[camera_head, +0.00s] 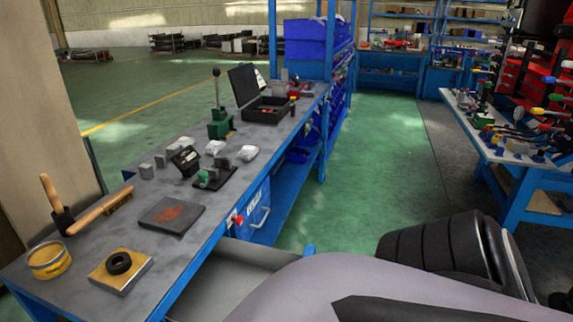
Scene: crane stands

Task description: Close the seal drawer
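An open drawer with a grey interior (235,262) sticks out from under the near part of the workbench, to the right of the bench edge. A small blue part (310,249) shows at its far right corner. My own pale grey arm link covers the drawer's near right side and most of its front, so I cannot see its handle or how far it is pulled out. Neither gripper can be made out in this view.
The workbench (95,256) holds a black ring on a wooden block (119,265), a yellow tin (49,260), a brush (100,211) and a dark plate (171,215). A blue drawer front with a handle (262,216) sits beyond. Green floor (375,165) is clear between the benches.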

